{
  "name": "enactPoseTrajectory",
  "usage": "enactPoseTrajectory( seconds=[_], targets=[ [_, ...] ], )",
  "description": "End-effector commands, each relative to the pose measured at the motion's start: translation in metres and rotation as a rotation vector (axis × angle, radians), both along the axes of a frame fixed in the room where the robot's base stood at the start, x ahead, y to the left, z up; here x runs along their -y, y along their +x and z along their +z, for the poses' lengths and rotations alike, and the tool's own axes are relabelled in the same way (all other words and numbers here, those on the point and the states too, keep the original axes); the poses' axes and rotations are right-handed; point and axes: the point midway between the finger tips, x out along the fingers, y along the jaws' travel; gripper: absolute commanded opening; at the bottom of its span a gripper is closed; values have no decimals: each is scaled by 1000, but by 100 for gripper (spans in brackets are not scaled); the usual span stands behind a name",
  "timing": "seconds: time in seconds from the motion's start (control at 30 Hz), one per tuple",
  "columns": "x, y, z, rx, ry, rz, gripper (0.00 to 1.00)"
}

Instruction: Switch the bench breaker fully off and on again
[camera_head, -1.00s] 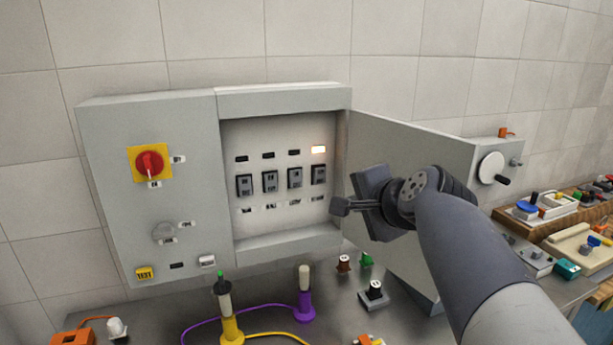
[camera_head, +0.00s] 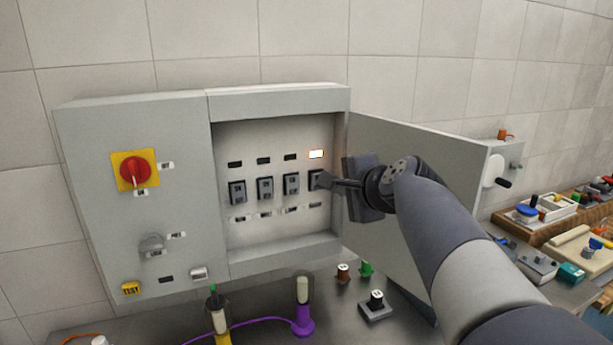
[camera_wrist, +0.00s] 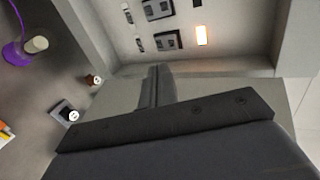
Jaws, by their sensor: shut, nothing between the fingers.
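A row of several dark breakers sits inside the open grey panel box (camera_head: 280,99). The rightmost breaker (camera_head: 315,179) is below a lit lamp (camera_head: 316,154); the lamps over the others are dark. The breaker and the lit lamp (camera_wrist: 202,36) also show in the wrist view. My gripper (camera_head: 324,181) is shut and empty, its tips at the rightmost breaker and partly covering it. I cannot tell whether they touch it. In the wrist view the shut fingers (camera_wrist: 158,80) point towards the breaker row. The toggle's position is too small to tell.
The open panel door (camera_head: 415,170) stands close to the right of my arm. A red rotary switch (camera_head: 135,171) is on the box's left front.

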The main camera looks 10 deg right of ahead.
Motion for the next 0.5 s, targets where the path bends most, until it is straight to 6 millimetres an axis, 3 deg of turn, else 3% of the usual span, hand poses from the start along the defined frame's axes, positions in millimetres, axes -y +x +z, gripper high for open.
enactPoseTrajectory(
  seconds=[0.33,0.5],
  targets=[
    [-12,58,-25,-3,0,1,0],
    [-16,80,-19,0,-2,1,0]
  ],
)
